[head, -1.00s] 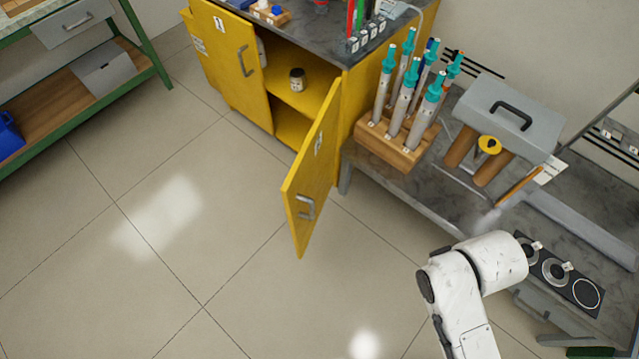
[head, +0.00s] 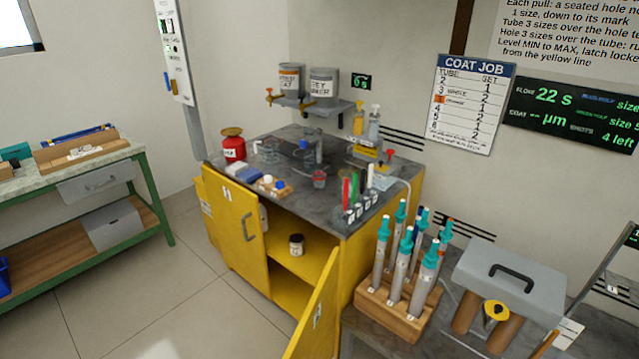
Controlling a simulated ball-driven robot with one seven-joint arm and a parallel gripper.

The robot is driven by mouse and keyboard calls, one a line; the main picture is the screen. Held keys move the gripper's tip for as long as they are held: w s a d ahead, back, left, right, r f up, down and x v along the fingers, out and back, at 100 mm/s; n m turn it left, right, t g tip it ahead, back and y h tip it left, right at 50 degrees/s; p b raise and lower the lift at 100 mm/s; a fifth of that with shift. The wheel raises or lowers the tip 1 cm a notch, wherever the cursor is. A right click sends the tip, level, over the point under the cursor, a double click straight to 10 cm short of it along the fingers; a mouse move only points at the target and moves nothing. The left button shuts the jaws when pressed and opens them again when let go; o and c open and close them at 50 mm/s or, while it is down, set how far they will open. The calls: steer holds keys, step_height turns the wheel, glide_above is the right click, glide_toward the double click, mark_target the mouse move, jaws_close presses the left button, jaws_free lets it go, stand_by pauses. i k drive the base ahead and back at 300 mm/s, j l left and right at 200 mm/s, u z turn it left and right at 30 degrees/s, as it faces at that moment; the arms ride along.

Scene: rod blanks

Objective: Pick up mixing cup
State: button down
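Several small vessels stand on the dark top of the yellow cabinet (head: 338,262) in the head view. One is a small cup with red in it (head: 319,179), near the middle of the top. Clear glass-like vessels (head: 268,152) stand further back, and another (head: 305,158) is beside them with something blue near it. They are too small to tell surely which is the mixing cup. My gripper is not in view.
A red can (head: 232,144) stands at the top's left. A wooden block of teal-tipped tubes (head: 390,310) and a grey box (head: 508,275) are at the right. Floor at left is clear.

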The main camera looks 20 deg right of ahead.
mark_target(320, 180)
steer(key=i+j+u, duration=1.15)
steer(key=i, duration=0.3)
steer(key=i+j+u, duration=0.2)
steer(key=i, duration=0.3)
steer(key=i+z, duration=0.7)
steer(key=z, duration=0.15)
steer(key=i+j+z, duration=0.15)
steer(key=i+z, duration=0.25)
steer(key=i+j+z, duration=0.25)
steer(key=z, duration=0.15)
